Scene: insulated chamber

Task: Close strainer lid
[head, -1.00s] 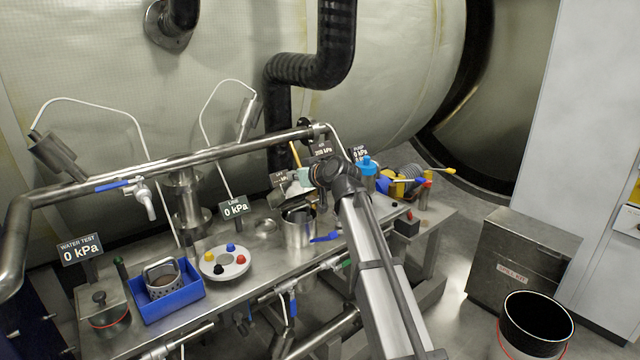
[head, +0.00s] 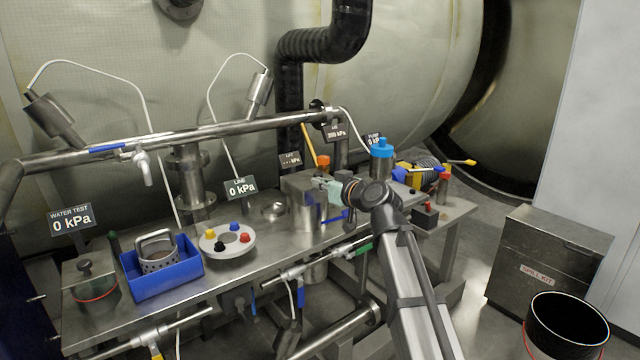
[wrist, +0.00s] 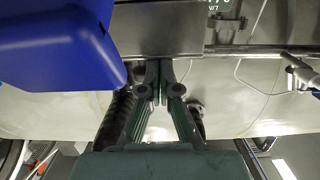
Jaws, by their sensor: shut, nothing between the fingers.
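In the wrist view, the gripper (wrist: 158,68) is shut and empty. Its tips are at the edge of a grey steel surface (wrist: 155,32), probably the lid or pot; contact is unclear.
A white disc with coloured knobs (head: 228,243) and a blue tray with a basket (head: 165,275) are left. A steel pipe (head: 200,135) runs above the bench.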

